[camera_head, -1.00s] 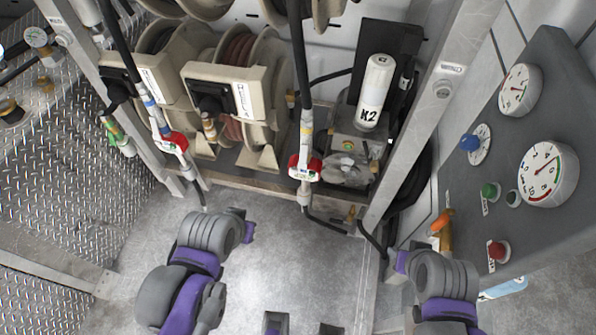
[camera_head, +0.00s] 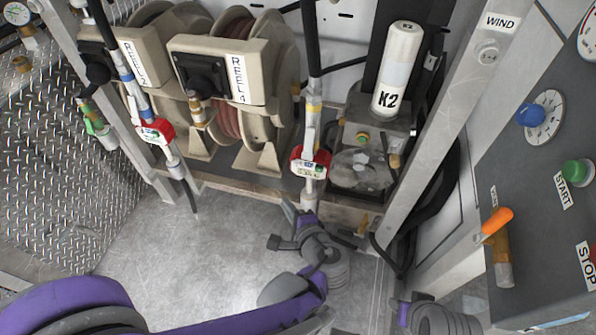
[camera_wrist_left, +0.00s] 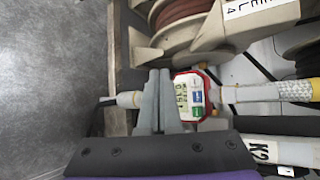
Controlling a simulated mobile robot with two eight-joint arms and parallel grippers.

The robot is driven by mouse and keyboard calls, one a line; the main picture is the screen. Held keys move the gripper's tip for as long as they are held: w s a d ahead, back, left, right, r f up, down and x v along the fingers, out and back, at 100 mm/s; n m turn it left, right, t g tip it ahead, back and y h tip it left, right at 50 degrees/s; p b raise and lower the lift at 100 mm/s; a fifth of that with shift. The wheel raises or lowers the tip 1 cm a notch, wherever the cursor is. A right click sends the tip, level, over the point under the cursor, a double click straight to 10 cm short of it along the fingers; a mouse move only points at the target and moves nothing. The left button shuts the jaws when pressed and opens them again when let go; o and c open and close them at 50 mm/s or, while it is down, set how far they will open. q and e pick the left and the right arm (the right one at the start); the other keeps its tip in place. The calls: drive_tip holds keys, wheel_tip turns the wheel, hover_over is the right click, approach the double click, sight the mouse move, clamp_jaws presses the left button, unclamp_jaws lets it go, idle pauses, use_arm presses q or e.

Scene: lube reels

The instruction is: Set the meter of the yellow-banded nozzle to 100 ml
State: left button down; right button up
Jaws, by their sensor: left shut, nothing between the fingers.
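The yellow-banded nozzle (camera_head: 310,112) hangs upright in front of the reels, its meter (camera_head: 310,162) in a red and white housing. In the left wrist view the meter (camera_wrist_left: 190,95) shows a lit display with small digits that I cannot read surely, beside blue and green buttons. The yellow band (camera_wrist_left: 296,90) lies to its right. My left gripper (camera_head: 303,214) is just below the meter in the head view. In the left wrist view its fingers (camera_wrist_left: 160,74) are together and empty, left of the meter; contact cannot be told. My right gripper is not shown, only part of that arm.
A blue-banded nozzle with a red meter (camera_head: 155,131) hangs to the left. Reel 4 (camera_head: 232,75) stands behind, and the white K2 cylinder (camera_head: 396,75) is to the right. A post (camera_head: 450,120) and a control panel (camera_head: 535,190) bound the right side. The floor is clear.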

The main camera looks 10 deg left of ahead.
use_arm(q)
drive_tip(key=shift+r, duration=0.1)
approach(295, 167)
drive_tip(key=shift+w+a+f+b, duration=0.1)
drive_tip(key=shift+w+a+f, duration=0.4)
drive_tip(key=shift+a, duration=0.2)
drive_tip(key=shift+w+a+f+b, duration=0.1)
drive_tip(key=shift+w+a+f, duration=0.4)
drive_tip(key=shift+a, duration=0.15)
drive_tip(key=shift+w+a+f+b, duration=0.1)
drive_tip(key=shift+w+a+f, duration=0.4)
drive_tip(key=shift+a, duration=0.2)
drive_tip(key=shift+w, duration=0.1)
idle(0.7)
drive_tip(key=shift+w, duration=0.25)
drive_tip(key=shift+w, duration=0.7)
idle(0.8)
idle(0.4)
drive_tip(key=shift+s, duration=1.15)
